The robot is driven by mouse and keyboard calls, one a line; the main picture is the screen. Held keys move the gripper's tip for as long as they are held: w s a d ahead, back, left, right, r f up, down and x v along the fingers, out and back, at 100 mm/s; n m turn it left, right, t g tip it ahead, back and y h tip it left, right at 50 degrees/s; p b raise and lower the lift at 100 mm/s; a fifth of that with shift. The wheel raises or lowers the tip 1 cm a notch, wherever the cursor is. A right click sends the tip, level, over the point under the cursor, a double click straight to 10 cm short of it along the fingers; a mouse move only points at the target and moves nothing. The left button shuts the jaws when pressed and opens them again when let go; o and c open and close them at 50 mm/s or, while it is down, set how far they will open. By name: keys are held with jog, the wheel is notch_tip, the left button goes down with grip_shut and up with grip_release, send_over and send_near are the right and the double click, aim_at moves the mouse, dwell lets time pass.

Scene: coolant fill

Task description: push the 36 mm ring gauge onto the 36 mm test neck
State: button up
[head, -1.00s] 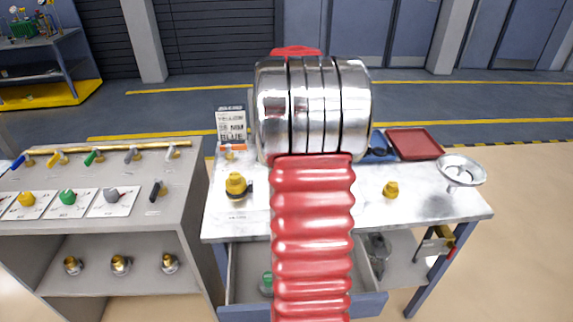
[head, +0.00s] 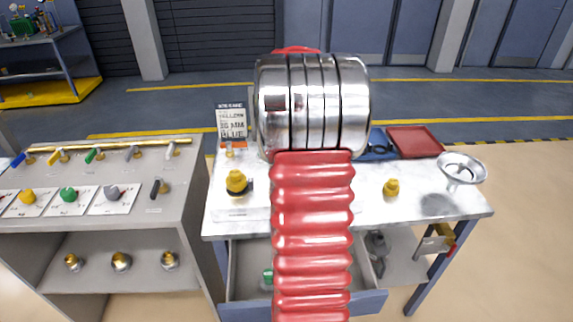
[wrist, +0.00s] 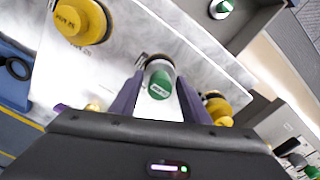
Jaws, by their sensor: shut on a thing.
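In the wrist view my gripper (wrist: 160,86) has its two purple fingers shut on a grey cylindrical piece with a green, lettered end (wrist: 160,84), which I take for the ring gauge. Just beyond it is a dark brown round neck with a small metal lug (wrist: 154,62), which I take for the test neck. The piece lines up with this neck; I cannot tell whether it is around it or only against it. In the head view my own arm hides gripper, piece and neck. The lettering is too small to read.
A yellow-capped neck (head: 236,183) stands left of my arm and a yellow cap (head: 391,187) right of it. A funnel (head: 461,170) and red tray (head: 415,141) are at the bench's right. An open drawer (head: 243,270) is below. The left stand (head: 120,222) carries several handled pieces.

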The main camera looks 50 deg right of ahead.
jog(key=shift+f, duration=0.55)
jog(key=o, duration=1.3)
jog(key=shift+c, duration=0.2)
jog(key=shift+r, duration=0.1)
notch_tip(320, 180, up, 14)
jog(key=shift+f, duration=0.25)
dwell(0.4)
